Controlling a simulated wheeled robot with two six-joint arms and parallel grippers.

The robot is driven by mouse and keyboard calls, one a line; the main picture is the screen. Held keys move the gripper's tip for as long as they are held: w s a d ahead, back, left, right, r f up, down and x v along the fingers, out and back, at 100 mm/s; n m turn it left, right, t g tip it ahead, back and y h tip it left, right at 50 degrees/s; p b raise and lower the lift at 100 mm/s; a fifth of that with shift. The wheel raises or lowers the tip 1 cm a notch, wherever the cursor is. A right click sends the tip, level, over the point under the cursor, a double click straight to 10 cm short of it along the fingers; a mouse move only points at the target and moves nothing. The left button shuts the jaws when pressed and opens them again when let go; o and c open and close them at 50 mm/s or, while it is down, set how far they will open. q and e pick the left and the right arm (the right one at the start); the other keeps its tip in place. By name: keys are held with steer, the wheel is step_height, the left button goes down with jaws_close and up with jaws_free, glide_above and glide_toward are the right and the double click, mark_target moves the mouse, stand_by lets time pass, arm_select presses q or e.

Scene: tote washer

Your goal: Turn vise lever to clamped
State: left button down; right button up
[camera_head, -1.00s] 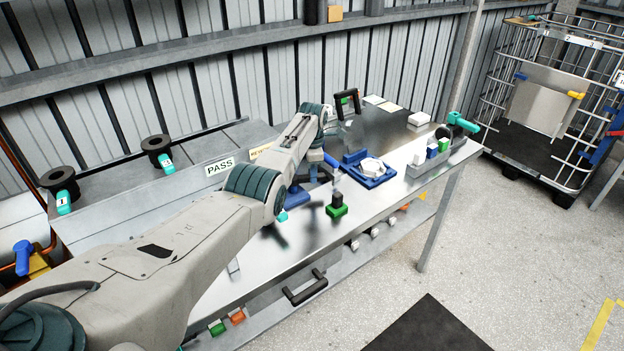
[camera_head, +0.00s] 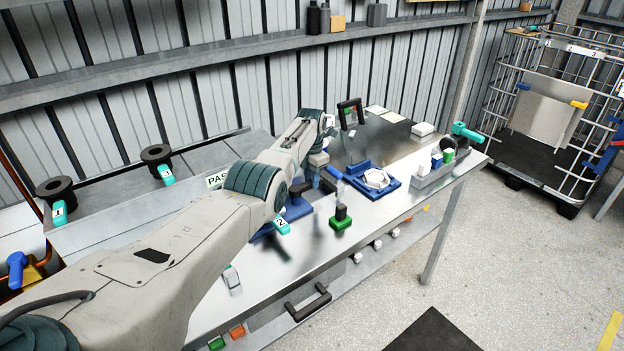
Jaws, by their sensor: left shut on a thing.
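The blue vise (camera_head: 297,211) sits on the metal bench, partly hidden behind my left arm. Its dark upper part shows just left of my wrist. My left gripper (camera_head: 322,178) points down beside the vise at its right side. It is shut on the vise lever, whose blue handle (camera_head: 334,172) shows at the fingers; the contact itself is small and partly hidden. The lever's exact angle is hard to tell. My right gripper is not in view.
A grey bin (camera_head: 432,178) with bottles is at the bench's right end. A black-handled case (camera_head: 350,112) stands behind.

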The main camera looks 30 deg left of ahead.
arm_select(q)
steer(key=shift+a, duration=0.1)
steer(key=c, duration=1.2)
jaws_free()
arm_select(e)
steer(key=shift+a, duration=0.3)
arm_select(q)
step_height(320, 180, up, 11)
steer(key=b, duration=0.1)
steer(key=shift+f, duration=0.15)
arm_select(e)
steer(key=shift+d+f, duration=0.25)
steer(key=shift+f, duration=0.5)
